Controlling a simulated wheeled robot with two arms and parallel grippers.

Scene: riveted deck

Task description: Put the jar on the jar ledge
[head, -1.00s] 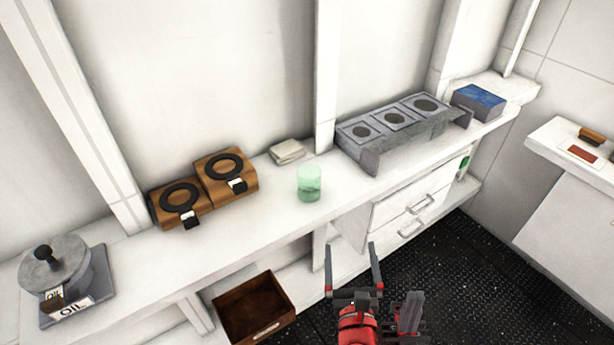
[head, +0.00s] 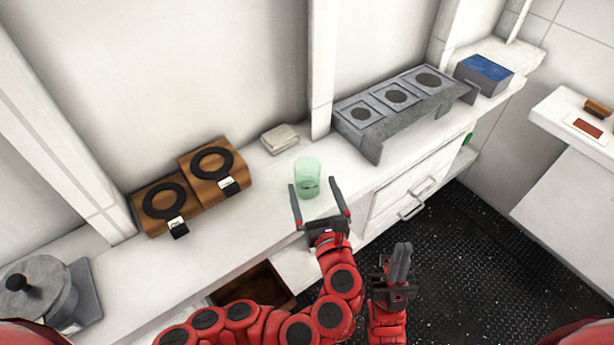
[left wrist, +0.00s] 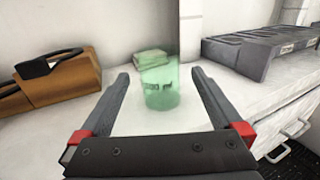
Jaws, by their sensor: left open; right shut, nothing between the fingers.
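The jar (head: 307,177) is a translucent green cylinder standing upright on the white counter. It also shows in the left wrist view (left wrist: 161,88), ahead of the fingers. My left gripper (head: 321,200) is open, its fingers pointing at the jar from the front, with the jar just beyond or at the fingertips; I see no contact. My right gripper (head: 401,262) is shut and empty, over the dark floor to the right. I cannot tell for certain which surface is the jar ledge; a grey raised rack (head: 385,125) with several round holes stands on the counter to the right.
Two wooden blocks with black rings (head: 188,190) stand left of the jar. A folded cloth (head: 280,138) lies behind it. A grey pot (head: 40,288) is at the far left, a blue-topped box (head: 484,74) at the far right. An open brown drawer or bin (head: 262,286) is below the counter.

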